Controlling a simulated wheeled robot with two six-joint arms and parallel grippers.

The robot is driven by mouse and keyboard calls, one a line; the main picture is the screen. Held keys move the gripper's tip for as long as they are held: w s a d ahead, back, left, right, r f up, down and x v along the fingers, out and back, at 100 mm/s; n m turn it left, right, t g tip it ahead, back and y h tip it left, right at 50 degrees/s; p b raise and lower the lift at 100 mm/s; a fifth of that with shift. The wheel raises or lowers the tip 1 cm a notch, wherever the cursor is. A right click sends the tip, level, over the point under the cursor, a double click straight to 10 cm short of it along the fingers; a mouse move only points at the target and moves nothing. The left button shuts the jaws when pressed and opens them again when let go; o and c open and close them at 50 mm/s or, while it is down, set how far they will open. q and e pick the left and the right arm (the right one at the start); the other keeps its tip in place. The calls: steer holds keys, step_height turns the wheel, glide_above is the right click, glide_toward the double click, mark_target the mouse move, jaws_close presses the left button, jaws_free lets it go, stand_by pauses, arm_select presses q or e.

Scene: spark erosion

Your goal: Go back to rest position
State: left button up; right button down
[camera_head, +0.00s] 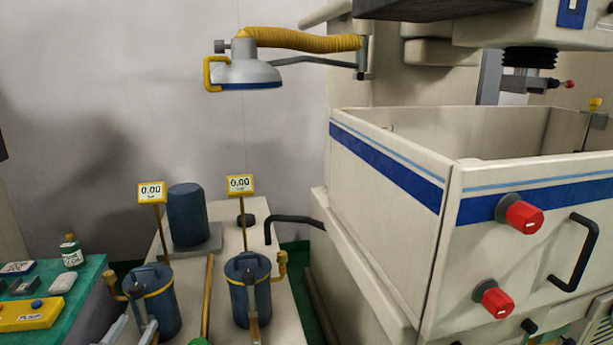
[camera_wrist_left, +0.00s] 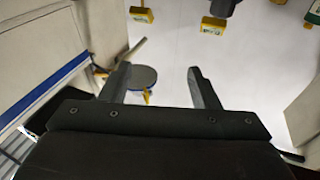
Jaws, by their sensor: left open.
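My right gripper is in neither view.
A second blue canister (camera_head: 248,295) stands to the right, with yellow 0.00 displays (camera_head: 240,184) behind. The large machine tank (camera_head: 390,190) with red knobs (camera_head: 520,216) fills the right. A green-topped table (camera_head: 85,290) is at left.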

arm_select(q)
steer(key=s+f+n+g+y, duration=0.25)
steer(key=s+f+g, duration=0.2)
steer(key=s, duration=0.35)
steer(key=s+f+n+g+y, duration=0.2)
steer(key=s+f+g+y, duration=0.3)
steer(key=s, duration=0.4)
steer(key=s+d+f+m+g+h, duration=0.1)
steer(key=s+d+f+g+h, duration=0.15)
steer(key=s, duration=0.65)
steer(key=s+d+f+m+g+h, duration=0.15)
steer(key=s+d+g, duration=0.25)
steer(key=s, duration=0.5)
step_height(320, 180, down, 24)
steer(key=a+g, duration=0.1)
steer(key=a, duration=0.1)
steer(key=s+d+f+g, duration=0.1)
steer(key=s+f, duration=1.4)
steer(key=f, duration=0.1)
steer(key=shift+d+f, duration=0.3)
steer(key=shift+f, duration=0.05)
steer(key=shift+s+h, duration=0.1)
steer(key=shift+h, duration=0.15)
steer(key=shift+c, duration=0.5)
